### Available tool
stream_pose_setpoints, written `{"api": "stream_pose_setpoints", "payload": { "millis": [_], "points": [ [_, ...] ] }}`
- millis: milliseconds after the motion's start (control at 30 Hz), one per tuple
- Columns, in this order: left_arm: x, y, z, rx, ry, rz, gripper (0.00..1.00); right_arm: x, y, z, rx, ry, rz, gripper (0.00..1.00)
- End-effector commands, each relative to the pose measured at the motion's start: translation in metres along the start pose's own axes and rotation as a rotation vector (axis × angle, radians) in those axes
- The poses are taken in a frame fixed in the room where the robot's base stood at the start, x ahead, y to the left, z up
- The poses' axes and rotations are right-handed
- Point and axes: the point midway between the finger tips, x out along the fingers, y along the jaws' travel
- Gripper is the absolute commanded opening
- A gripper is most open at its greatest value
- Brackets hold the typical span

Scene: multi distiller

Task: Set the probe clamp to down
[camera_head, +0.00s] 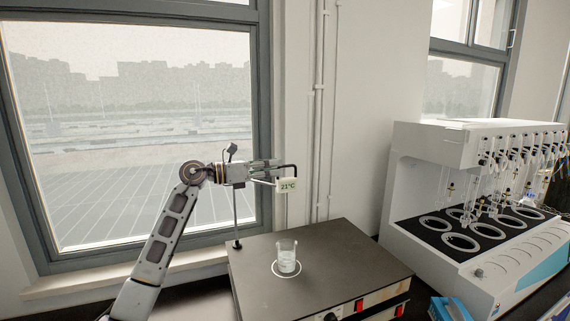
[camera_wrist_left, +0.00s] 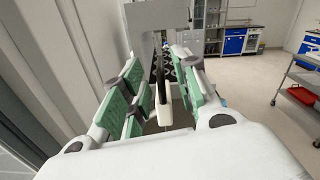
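The probe clamp's white display block (camera_head: 288,185) reads 21°C. It hangs at the end of a dark bent arm, beside a thin upright stand rod (camera_head: 236,215). My left gripper (camera_head: 270,171) is level, right at the clamp. In the left wrist view its green-padded fingers (camera_wrist_left: 163,95) are apart, with a dark rod and a whitish piece (camera_wrist_left: 165,115) between them. Gaps seem to show on both sides, though contact is hard to tell. The clamp is raised well above a glass beaker (camera_head: 287,257). My right gripper is not in view.
The beaker stands on a dark-topped hot plate (camera_head: 335,250) with red switches on its front. A white multi-distiller (camera_head: 440,150) with several glass tubes and round rings stands to the right. A window (camera_head: 130,120) and wall are close behind.

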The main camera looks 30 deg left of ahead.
Motion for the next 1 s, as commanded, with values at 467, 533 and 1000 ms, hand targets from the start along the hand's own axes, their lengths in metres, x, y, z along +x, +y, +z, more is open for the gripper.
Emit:
{"api": "stream_pose_setpoints", "payload": {
  "millis": [467, 533, 1000],
  "points": [
    [0.042, 0.000, 0.001, -0.001, 0.000, -0.001, 0.30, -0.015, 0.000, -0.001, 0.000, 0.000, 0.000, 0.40],
    [0.044, 0.000, 0.001, 0.000, 0.000, -0.001, 0.30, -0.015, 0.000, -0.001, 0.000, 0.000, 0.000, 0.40],
    [0.045, 0.000, 0.000, 0.000, 0.000, 0.000, 0.10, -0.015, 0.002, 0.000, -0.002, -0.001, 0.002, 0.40]
  ]
}}
